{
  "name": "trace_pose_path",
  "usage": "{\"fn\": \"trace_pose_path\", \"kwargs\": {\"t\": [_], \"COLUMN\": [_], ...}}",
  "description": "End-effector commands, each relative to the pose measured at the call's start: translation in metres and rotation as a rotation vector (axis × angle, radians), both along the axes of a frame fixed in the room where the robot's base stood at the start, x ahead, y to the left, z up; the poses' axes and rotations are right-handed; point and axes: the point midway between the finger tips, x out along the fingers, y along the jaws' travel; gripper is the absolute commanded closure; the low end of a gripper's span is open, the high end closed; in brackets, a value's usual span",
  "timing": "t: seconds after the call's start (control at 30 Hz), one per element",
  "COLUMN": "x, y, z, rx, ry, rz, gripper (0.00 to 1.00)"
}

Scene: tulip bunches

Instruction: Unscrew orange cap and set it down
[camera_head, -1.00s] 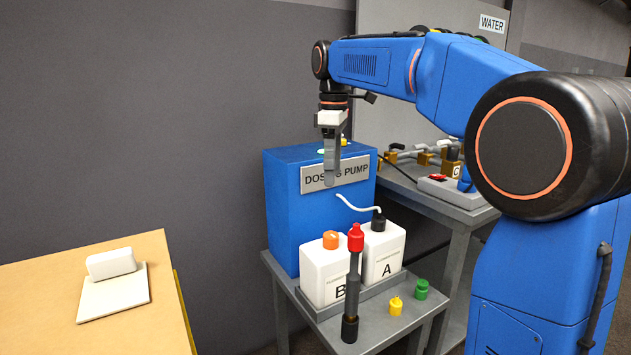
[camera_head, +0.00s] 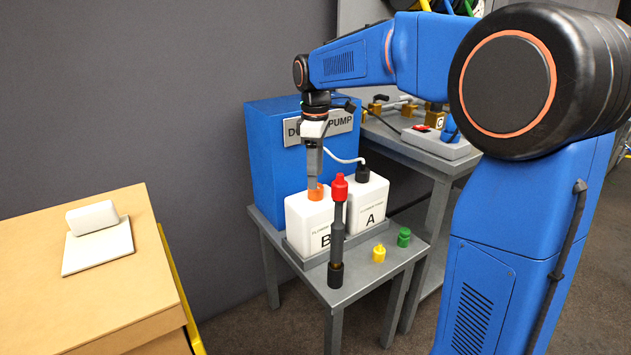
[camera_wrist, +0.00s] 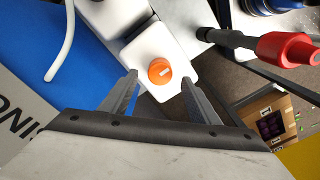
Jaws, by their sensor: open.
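The orange cap (camera_head: 316,192) sits on top of the white bottle marked B (camera_head: 305,222), which stands in a grey tray on the small grey table. My gripper (camera_head: 314,180) points straight down just above the cap. In the wrist view, the orange cap (camera_wrist: 160,71) lies between and a little beyond the two open fingertips (camera_wrist: 159,76), with a gap on both sides. The gripper holds nothing. Part of the cap is hidden by a finger in the head view.
White bottle A (camera_head: 367,204) with a black cap and white tube stands right of B. A red-topped dark post (camera_head: 338,230) stands in front. Yellow (camera_head: 379,253) and green (camera_head: 403,237) caps lie at the right. The blue dosing pump (camera_head: 270,155) is behind.

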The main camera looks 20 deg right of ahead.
Motion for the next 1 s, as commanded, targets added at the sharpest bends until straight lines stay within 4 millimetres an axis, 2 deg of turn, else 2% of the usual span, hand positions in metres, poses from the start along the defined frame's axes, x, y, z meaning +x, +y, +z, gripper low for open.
{"fn": "trace_pose_path", "kwargs": {"t": [0.1,0.23,0.63,0.67,0.8,0.83,1.0], "x": [0.0,0.0,0.0,0.0,0.0,0.0,0.0], "y": [0.0,0.0,0.0,0.0,0.0,0.0,0.0], "z": [-0.015,-0.026,-0.031,-0.031,-0.031,-0.031,-0.031], "rx": [0.0,0.0,0.0,0.0,0.0,0.0,0.0], "ry": [0.001,0.001,0.0,0.0,0.0,0.0,0.0], "rz": [0.0,0.0,0.0,0.0,0.0,0.0,0.022], "gripper": [0.44,0.44,0.44,0.49,0.82,0.88,0.88]}}
